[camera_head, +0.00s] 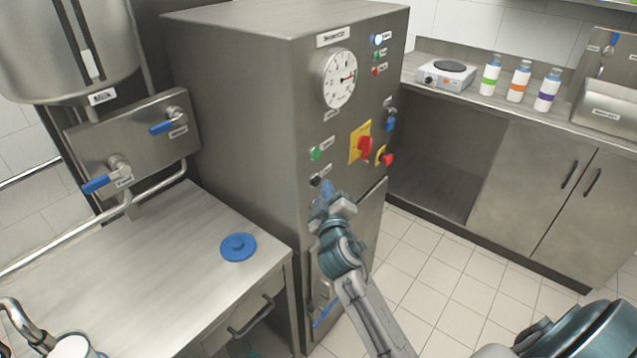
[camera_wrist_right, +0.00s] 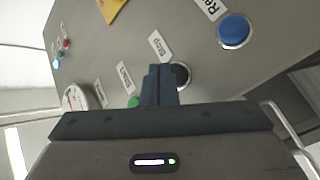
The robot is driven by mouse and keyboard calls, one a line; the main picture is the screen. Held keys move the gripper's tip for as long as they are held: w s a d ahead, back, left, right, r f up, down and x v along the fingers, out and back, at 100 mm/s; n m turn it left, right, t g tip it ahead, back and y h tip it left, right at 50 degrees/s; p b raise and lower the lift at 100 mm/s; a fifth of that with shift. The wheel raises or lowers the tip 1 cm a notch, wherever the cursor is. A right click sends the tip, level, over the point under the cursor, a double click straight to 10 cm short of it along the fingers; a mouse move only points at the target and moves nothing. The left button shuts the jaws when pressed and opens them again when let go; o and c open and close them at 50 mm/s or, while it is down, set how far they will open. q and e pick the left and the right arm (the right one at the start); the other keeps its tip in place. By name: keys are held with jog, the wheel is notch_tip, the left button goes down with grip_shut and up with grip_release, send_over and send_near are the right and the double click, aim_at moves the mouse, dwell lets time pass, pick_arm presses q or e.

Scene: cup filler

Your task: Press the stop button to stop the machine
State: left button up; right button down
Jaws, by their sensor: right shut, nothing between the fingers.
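The machine is a tall steel cabinet (camera_head: 235,110) with controls on its front. Its black stop button (camera_head: 315,181) shows just above and left of my right gripper (camera_head: 326,194). In the right wrist view the stop button (camera_wrist_right: 181,75) sits by its "Stop" label (camera_wrist_right: 160,46), partly covered by the closed fingertips (camera_wrist_right: 160,72). The right gripper is shut and empty, pointed at the panel. I cannot tell whether the fingertips touch the button. The green start button (camera_head: 315,153) is just above the stop button. My left gripper is not in view.
A blue button (camera_wrist_right: 235,30) is near the stop button. A red knob on a yellow plate (camera_head: 361,143) and a red emergency-type button (camera_head: 386,159) sit to the right, below a round gauge (camera_head: 339,79). A steel table (camera_head: 140,270) with a blue lid (camera_head: 238,247) stands left.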

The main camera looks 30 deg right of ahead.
jog(key=shift+s+d, duration=0.1)
jog(key=shift+s, duration=0.05)
jog(key=shift+s+d, duration=0.35)
jog(key=shift+s, duration=0.55)
jog(key=shift+s+d, duration=0.4)
jog(key=shift+s, duration=0.55)
jog(key=shift+s+d, duration=0.35)
jog(key=shift+s, duration=0.55)
